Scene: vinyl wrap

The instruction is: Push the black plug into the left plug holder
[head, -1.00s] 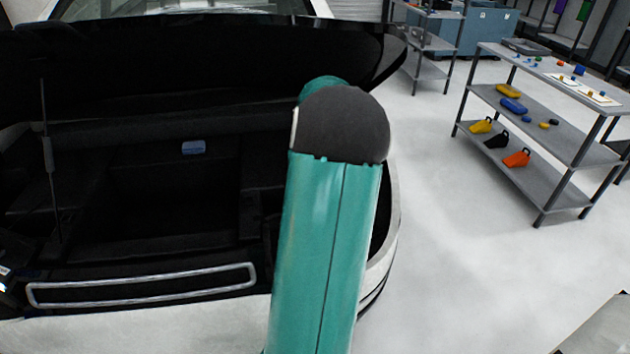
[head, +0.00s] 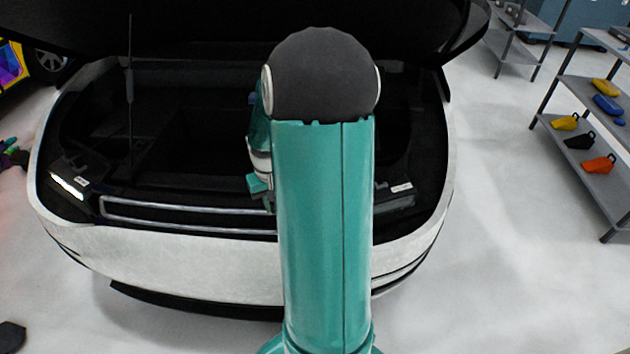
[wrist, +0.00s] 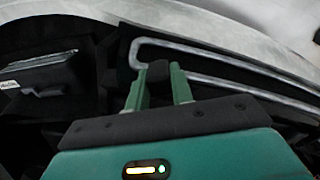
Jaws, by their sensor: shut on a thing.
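In the wrist view my gripper (wrist: 158,76) has its two green fingers shut on a small dark block, which looks like the black plug (wrist: 157,70). The plug sits between the fingertips, close to one end of a silver loop-shaped rail; I cannot tell whether they touch. In the head view my arm hides the plug and most of the gripper. Dark boxes with white labels sit at the left (head: 88,188) and right (head: 393,202) of the open car bay. One labelled box also shows at left in the wrist view (wrist: 45,78). I cannot make out a plug holder for certain.
The silver rail (head: 185,228) runs along the bay's front edge, behind the white bumper (head: 190,265). The raised black lid (head: 200,25) hangs over the bay. A grey shelf (head: 570,92) with coloured items stands at right. The floor between is clear.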

